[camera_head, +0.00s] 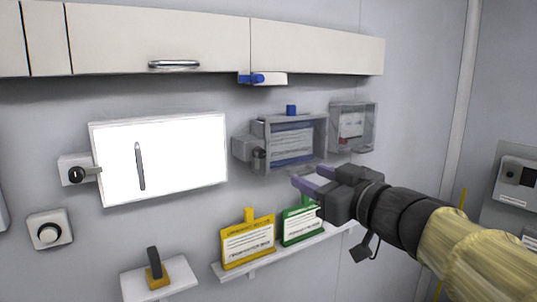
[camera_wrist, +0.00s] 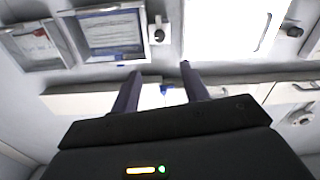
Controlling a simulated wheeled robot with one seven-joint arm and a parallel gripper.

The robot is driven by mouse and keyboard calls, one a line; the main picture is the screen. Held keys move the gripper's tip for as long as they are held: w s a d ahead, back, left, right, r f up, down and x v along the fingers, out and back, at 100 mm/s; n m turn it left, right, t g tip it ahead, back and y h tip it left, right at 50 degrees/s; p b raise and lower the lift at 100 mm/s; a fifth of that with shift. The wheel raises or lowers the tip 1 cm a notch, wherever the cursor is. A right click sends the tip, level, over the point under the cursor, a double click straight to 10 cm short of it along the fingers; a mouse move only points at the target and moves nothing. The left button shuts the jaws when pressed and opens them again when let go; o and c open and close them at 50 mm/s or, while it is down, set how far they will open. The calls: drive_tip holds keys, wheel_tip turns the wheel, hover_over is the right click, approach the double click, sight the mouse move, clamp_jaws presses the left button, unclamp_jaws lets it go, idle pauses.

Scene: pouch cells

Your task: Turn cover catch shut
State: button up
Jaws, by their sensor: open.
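A grey wall box with a clear front (camera_head: 322,137) holds a blue-tinted sheet; it also shows in the wrist view (camera_wrist: 69,40). At its left side a small catch with a dark round knob (camera_head: 258,158) sits on a grey block; the wrist view shows this catch (camera_wrist: 158,34) beside the box. A bright white panel (camera_head: 195,140) to the left has its own catch with a dark knob and short lever (camera_head: 78,174), the lever reaching over the panel's edge. My gripper (camera_head: 308,178) is open and empty, below and in front of the grey box, apart from both catches.
A smaller clear-fronted box (camera_head: 352,126) hangs to the right. Below, a shelf (camera_head: 235,273) bears yellow (camera_head: 248,241) and green (camera_head: 302,224) cards. Cabinets (camera_head: 200,40) run above. A round wall knob (camera_head: 48,232) and a handled block (camera_head: 154,272) are lower left.

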sight(262, 155)
drive_tip(key=p+x, duration=0.2)
drive_tip(key=x, duration=1.5)
drive_tip(key=shift+w+a, duration=0.2)
clamp_jaws()
